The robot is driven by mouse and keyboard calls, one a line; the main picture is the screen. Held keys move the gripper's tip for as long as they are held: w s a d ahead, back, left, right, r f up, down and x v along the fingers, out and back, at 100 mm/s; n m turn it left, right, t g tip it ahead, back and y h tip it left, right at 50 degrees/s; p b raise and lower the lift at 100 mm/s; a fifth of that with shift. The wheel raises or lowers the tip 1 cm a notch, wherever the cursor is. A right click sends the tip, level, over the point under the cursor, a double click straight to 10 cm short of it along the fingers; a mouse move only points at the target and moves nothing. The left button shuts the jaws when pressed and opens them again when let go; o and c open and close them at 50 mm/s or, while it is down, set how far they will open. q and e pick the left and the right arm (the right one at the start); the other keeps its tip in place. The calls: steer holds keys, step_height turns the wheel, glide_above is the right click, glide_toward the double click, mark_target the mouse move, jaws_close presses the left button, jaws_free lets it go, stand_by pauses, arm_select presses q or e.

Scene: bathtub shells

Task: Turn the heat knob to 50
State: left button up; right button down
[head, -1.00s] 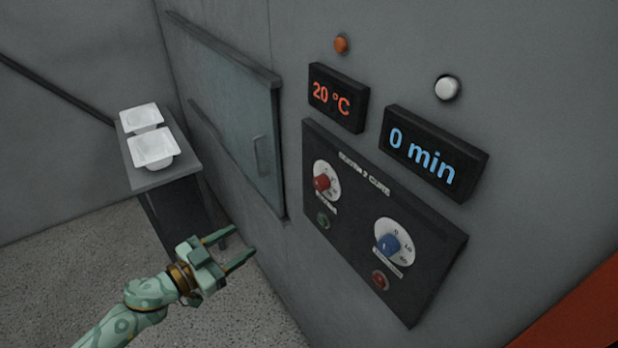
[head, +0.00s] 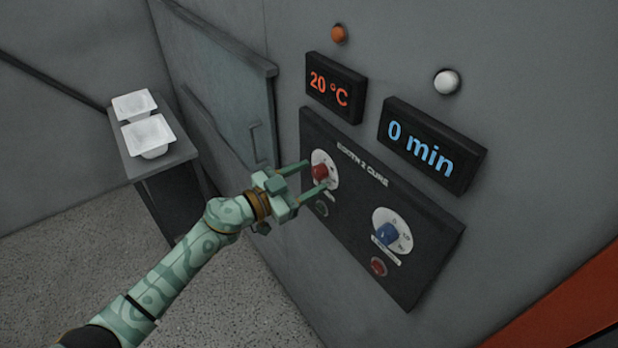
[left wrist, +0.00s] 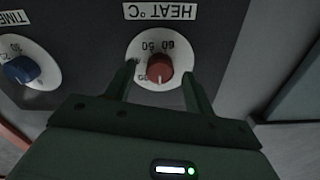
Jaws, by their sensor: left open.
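The red heat knob (head: 320,171) sits on a white dial at the upper left of the dark control panel (head: 345,225). It also shows in the left wrist view (left wrist: 160,68), upside down, below the HEAT °C label (left wrist: 160,11). My left gripper (head: 312,177) is open, its fingers on either side of the red knob. In the left wrist view the fingers (left wrist: 160,84) flank the knob with gaps, apart from it. The temperature display (head: 331,89) reads 20 °C. My right gripper is not in view.
A blue knob (head: 388,234) sits lower right on the panel, with the time display (head: 430,147) reading 0 min. A green button (head: 321,208) and a red button (head: 378,266) sit below the knobs. White trays (head: 148,136) stand on a side table (head: 180,152). A sliding door (head: 225,95) is left of the panel.

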arm_select(q)
steer(key=shift+w+d, duration=0.25)
steer(key=shift+d, duration=0.1)
steer(key=c, duration=1)
